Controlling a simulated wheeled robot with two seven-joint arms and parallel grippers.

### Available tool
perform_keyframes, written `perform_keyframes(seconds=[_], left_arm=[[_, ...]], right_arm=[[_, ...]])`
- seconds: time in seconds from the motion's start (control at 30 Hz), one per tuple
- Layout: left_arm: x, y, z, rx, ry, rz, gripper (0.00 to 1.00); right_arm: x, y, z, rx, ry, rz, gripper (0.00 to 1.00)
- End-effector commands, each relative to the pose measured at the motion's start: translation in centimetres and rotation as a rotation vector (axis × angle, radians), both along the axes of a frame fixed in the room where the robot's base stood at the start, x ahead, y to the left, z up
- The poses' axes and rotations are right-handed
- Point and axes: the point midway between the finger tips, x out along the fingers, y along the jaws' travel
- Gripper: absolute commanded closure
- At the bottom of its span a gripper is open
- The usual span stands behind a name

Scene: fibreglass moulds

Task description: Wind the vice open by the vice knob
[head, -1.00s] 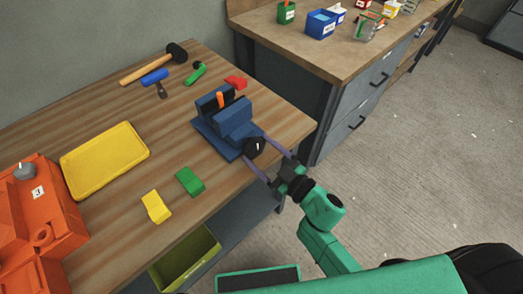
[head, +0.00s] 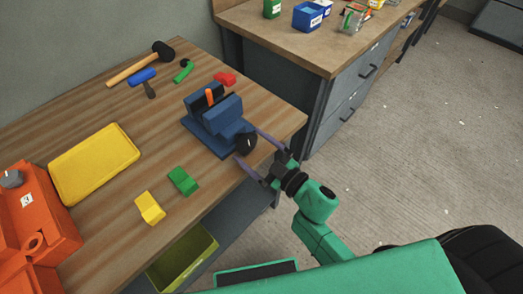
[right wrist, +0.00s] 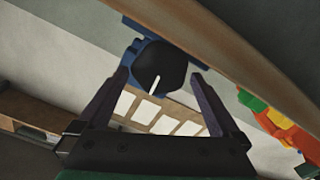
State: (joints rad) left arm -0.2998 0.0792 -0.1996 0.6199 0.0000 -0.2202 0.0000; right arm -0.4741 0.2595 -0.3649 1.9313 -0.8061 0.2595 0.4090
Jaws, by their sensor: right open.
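The blue vice (head: 212,121) stands on the wooden bench near its right edge, with an orange piece (head: 209,97) upright between its jaws. The black vice knob (head: 245,143) is on the vice's front side. My right gripper (head: 250,150) is open, its two purple fingers on either side of the knob. In the right wrist view the knob (right wrist: 159,68) shows a white mark and lies between and beyond the open fingertips (right wrist: 160,85). I cannot tell whether the fingers touch it. My left gripper is not in view.
A second bench (head: 335,45) with bins stands behind. An olive bin (head: 183,257) sits below.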

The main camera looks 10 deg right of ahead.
Motion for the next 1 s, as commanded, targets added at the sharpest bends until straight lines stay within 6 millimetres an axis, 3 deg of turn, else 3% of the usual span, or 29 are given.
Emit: perform_keyframes(seconds=[0.27, 0.73, 1.0], left_arm=[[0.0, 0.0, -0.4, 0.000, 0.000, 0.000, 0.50], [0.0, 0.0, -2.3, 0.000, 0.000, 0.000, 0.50], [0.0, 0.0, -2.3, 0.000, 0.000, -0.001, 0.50]], right_arm=[[-1.4, -1.0, -0.2, -0.001, 0.003, -0.001, 0.00], [-10.5, -7.6, -0.3, 0.000, 0.006, -0.001, 0.00], [-11.8, -8.6, 0.0, 0.000, 0.000, 0.000, 0.00]])
